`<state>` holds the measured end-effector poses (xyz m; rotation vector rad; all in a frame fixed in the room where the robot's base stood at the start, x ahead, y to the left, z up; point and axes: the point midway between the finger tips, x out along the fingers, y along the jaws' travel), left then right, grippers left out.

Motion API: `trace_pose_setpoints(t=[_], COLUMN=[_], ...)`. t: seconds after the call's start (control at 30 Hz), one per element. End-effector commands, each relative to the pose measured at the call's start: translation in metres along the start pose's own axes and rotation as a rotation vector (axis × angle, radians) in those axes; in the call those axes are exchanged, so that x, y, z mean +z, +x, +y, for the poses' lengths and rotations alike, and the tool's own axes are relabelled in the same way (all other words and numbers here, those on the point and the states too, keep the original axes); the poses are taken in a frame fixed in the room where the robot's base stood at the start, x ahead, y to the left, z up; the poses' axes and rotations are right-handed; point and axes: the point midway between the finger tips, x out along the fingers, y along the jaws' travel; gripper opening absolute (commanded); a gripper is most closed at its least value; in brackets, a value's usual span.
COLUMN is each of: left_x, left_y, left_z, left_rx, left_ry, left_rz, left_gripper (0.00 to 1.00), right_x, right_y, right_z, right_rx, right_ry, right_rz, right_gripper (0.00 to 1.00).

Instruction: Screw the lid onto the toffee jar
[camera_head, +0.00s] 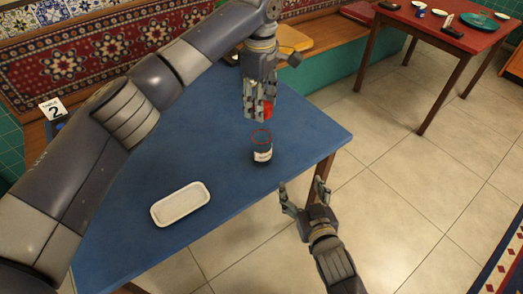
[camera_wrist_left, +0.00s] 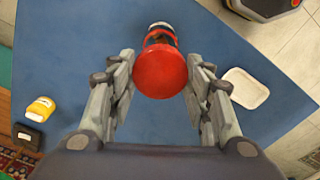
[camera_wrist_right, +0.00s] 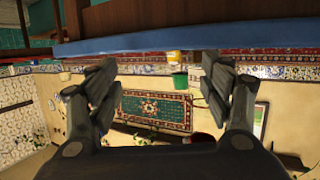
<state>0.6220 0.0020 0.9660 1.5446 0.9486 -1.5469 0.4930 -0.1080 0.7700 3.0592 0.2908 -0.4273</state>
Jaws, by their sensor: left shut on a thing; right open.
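The toffee jar (camera_head: 262,152) stands upright on the blue table, near its right side. In the left wrist view the round lid (camera_wrist_left: 160,72) sits between the fingers and hides part of the jar (camera_wrist_left: 158,35). The lid appears apart from the jar. My right gripper (camera_head: 304,190) is open and empty, low beside the table's right edge.
A white tray (camera_head: 160,213) lies on the blue table (camera_head: 130,215) at the front left. A yellow item (camera_wrist_left: 41,108) and a black item (camera_wrist_left: 27,135) show in the left wrist view. A red table (camera_head: 455,40) stands farther right. The blue table's middle is clear.

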Motion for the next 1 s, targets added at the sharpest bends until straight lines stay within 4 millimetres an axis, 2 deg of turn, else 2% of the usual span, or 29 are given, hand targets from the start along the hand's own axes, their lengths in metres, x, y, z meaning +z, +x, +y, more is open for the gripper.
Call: trace_pose_setpoints(t=[0.1, 0.3, 0.77, 0.87, 1.0], left_x=[0.0, 0.0, 0.0, 0.0, 0.0], left_y=[0.0, 0.0, 0.0, 0.0, 0.0], left_z=[0.0, 0.0, 0.0, 0.0, 0.0], left_rx=[0.0, 0.0, 0.001, 0.001, 0.001], left_ry=[0.0, 0.001, 0.001, 0.001, 0.001], left_rz=[0.0, 0.0, 0.0, 0.0, 0.0], left_gripper=[0.33, 0.33, 0.33, 0.33, 0.33], right_x=[-0.017, -0.034, -0.038, -0.04, -0.046], right_y=[0.011, 0.015, 0.015, 0.021, 0.039], right_z=[-0.026, -0.054, -0.06, -0.061, -0.064], right_rx=[-0.072, -0.158, -0.177, -0.176, -0.176], right_ry=[-0.007, -0.012, -0.013, -0.013, -0.013], right_rz=[0.129, 0.255, 0.28, 0.28, 0.282], right_gripper=[0.73, 0.73, 0.73, 0.73, 0.73])
